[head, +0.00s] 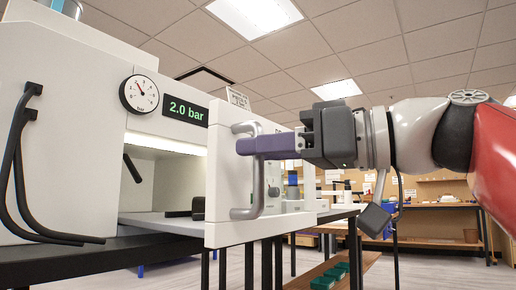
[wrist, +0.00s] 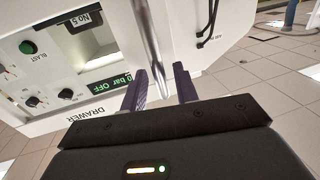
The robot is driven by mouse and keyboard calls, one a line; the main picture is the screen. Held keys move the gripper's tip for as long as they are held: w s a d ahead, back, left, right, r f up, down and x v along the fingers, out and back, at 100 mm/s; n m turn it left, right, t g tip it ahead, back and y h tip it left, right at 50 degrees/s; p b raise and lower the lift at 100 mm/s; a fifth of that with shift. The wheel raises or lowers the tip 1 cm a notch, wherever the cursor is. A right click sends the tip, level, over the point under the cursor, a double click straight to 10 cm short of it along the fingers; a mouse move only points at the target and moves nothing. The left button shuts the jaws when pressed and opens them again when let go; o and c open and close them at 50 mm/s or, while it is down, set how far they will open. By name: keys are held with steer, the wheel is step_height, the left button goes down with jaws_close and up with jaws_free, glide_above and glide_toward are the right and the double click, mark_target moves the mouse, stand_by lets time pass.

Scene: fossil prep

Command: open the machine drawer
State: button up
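The machine (head: 75,110) is a large white cabinet at the left of the head view, with a lit opening. A white front panel with a vertical metal bar handle (head: 260,190) stands at its right side. The word DRAWER shows upside down in the wrist view. My gripper (head: 244,146) is level with the upper part of the handle, its purple fingers pointing left. In the wrist view the handle (wrist: 150,45) runs between the two spread fingers, nearer the left one. A gap shows on the right. I cannot tell whether a finger touches the bar, or how far the drawer is out.
A pressure gauge (head: 139,94) and a green display (head: 186,110) reading 2.0 bar are on the machine. Black hoses (head: 18,165) hang at the left. A dark bench (head: 110,258) carries the machine. Shelves and tables stand behind my arm at the right.

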steer(key=v, duration=0.6)
steer(key=shift+s+d, duration=0.2)
steer(key=shift+d, duration=0.05)
steer(key=w+f+m+h+p, duration=0.25)
steer(key=f+m+h, duration=0.2)
steer(key=f, duration=0.75)
steer(key=w+f+m+h+p, duration=0.25)
steer(key=f+m+h, duration=0.2)
steer(key=f, duration=0.85)
steer(key=s+d+f+m+g+h+p, duration=0.1)
steer(key=s+d+f+h, duration=0.1)
steer(key=f, duration=0.8)
steer(key=s+d+f+m+g+h, duration=0.2)
steer(key=s+d+f+h, duration=0.1)
steer(key=f, duration=0.8)
steer(key=shift+s+h+p, duration=0.4)
steer(key=shift+s+h, duration=0.35)
steer(key=shift+h, duration=0.15)
steer(key=shift+d+r, duration=0.1)
steer(key=shift+d, duration=0.05)
